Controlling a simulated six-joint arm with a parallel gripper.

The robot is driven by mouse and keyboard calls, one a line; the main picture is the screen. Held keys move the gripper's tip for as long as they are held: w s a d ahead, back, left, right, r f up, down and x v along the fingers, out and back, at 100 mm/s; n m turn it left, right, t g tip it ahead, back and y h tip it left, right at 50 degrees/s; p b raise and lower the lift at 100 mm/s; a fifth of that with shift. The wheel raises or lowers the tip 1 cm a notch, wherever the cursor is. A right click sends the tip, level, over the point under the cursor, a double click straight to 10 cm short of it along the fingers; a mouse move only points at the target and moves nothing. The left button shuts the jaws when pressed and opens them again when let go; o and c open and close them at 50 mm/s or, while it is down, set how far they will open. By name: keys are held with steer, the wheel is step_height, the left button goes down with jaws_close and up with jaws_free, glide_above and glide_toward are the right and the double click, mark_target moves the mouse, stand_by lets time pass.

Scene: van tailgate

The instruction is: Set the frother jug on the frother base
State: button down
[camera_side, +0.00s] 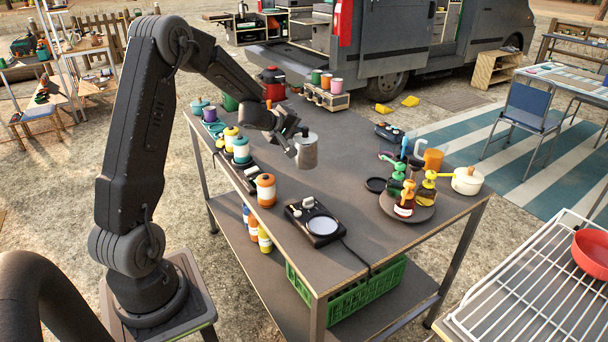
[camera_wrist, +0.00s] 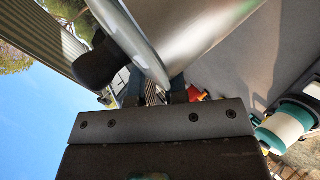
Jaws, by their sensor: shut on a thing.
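The frother base (camera_side: 322,225) is a dark block with a pale round plate and knobs, near the table's front edge. Its plate is bare. The jug is apart from it, farther back.
Several canisters stand along the table's left edge, including an orange and white one (camera_side: 266,190) near the base. A round tray (camera_side: 407,209) with bottles and a white pot (camera_side: 467,180) stand at right. The table's middle is mostly clear.

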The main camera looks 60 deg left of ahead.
steer(key=s+d+f+m+g+h, duration=0.2)
steer(key=d+m+h, duration=0.6)
steer(key=d, duration=1)
steer(key=shift+w+f, duration=0.1)
steer(key=shift+f, duration=2.2)
steer(key=shift+f, duration=0.6)
steer(key=c, duration=1.4)
jaws_free()
steer(key=shift+v, duration=5.45)
steer(key=shift+d, duration=0.1)
